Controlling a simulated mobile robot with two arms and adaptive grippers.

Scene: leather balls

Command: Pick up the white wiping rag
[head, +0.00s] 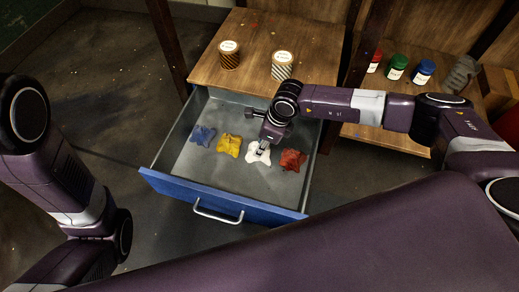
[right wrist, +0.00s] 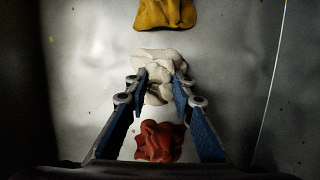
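The white rag (head: 258,153) lies crumpled in the open drawer, third from the left in a row of rags. My right gripper (head: 263,148) reaches down into the drawer over it. In the right wrist view the white rag (right wrist: 158,62) lies at and just beyond the fingertips. The two fingers (right wrist: 159,94) are apart, with part of the white rag showing between their tips; I cannot tell if they touch it. My left gripper is outside the picture; only my left arm shows at the left.
A red rag (head: 292,160) lies right of the white one, a yellow rag (head: 229,145) and a blue rag (head: 203,135) left of it. The drawer (head: 190,171) has a blue front with a handle. Two striped cans (head: 230,58) stand on the wooden top; several coloured jars (head: 398,65) stand at right.

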